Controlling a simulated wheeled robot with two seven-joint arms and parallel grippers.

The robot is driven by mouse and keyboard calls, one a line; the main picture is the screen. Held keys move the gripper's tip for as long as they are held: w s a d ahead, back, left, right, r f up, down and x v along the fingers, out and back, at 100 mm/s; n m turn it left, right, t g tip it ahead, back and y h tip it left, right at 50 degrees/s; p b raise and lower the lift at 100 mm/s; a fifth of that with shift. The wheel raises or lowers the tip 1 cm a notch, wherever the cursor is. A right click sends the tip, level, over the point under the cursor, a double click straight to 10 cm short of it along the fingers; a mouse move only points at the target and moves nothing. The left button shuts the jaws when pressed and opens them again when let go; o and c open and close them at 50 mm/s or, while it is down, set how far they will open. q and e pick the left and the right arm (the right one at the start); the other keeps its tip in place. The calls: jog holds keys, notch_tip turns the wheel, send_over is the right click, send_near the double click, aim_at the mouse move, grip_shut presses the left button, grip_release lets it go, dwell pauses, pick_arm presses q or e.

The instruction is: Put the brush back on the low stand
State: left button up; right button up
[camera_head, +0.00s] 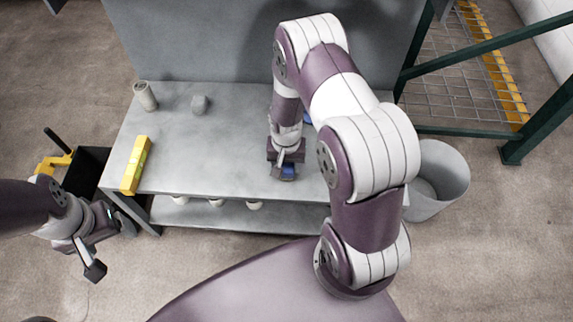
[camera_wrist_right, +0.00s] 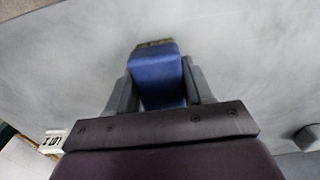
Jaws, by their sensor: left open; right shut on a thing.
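My right gripper (camera_head: 286,165) is over the front part of the grey bench, right of its middle. It is shut on a blue thing (camera_wrist_right: 158,78), which I take to be the brush; it also shows in the head view (camera_head: 288,172). In the wrist view the blue piece sits between the two fingers, with a narrow brownish far edge. I cannot tell whether it touches the bench top. Another blue patch (camera_head: 307,118) shows behind my right arm, mostly hidden; I cannot make out the low stand. My left gripper (camera_head: 108,246) is open and empty, left of the bench.
The bench top (camera_head: 215,150) is mostly bare. It carries a yellow level (camera_head: 135,165), a grey cylinder (camera_head: 145,96) and a small grey block (camera_head: 199,104). A grey bin (camera_head: 440,180) stands at the right.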

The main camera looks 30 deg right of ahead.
jog(key=shift+f, duration=0.1)
jog(key=o, duration=1.1)
notch_tip(320, 180, up, 14)
jog(key=p, duration=0.5)
notch_tip(320, 180, up, 8)
jog(key=n+t, duration=0.1)
jog(key=n, duration=0.3)
send_over(285, 164)
jog(key=s+a, duration=0.3)
jog(key=s, duration=0.1)
jog(key=s+r+n, duration=0.1)
jog(key=s+a+r, duration=0.1)
jog(key=s, duration=0.1)
jog(key=s+r+n, duration=0.1)
jog(key=shift+s+a+n, duration=0.25)
jog(key=shift+a+n, duration=0.05)
notch_tip(285, 164, up, 25)
jog(key=p, duration=2.5)
jog(key=shift+r, duration=0.2)
